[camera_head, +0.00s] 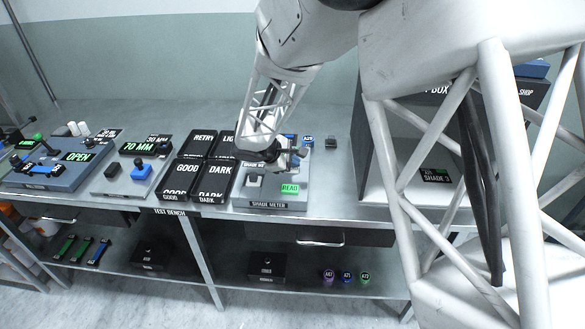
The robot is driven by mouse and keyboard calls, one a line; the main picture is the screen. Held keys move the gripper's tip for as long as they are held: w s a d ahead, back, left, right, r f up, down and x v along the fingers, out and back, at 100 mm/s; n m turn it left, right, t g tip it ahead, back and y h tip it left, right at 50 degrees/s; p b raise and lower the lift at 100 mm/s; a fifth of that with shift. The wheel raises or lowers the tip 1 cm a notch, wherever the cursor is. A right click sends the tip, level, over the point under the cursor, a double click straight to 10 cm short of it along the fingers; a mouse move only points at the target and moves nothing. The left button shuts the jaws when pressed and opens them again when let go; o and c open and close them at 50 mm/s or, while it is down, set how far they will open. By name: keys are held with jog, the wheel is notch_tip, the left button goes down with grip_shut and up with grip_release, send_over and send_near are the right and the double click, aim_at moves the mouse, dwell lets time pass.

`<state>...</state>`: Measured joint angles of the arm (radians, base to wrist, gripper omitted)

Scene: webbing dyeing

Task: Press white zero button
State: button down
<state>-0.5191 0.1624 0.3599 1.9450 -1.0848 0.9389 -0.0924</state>
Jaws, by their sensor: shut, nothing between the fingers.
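The shade meter (243,201) is a grey box at the front of the bench, labelled SHADE METER on its front edge. A pale block-like button (254,181) stands on its left side; I cannot read any zero marking on it. A lit green READ display (290,189) is on its right. My gripper (284,160) is shut and empty, over the back part of the meter, behind and right of the pale button. The gripper and wrist hide part of the meter's back. I cannot tell whether the fingertips touch anything.
Black GOOD and DARK bins (186,178) stand close on the left. Further left are a 70 MM gauge with a blue block (141,171) and an OPEN device (62,172). A small black item (331,143) and a large grey box (382,186) are to the right.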

jog(key=shift+f, duration=0.15)
dwell(0.7)
jog(key=shift+r, duration=0.9)
jog(key=shift+r, duration=2.5)
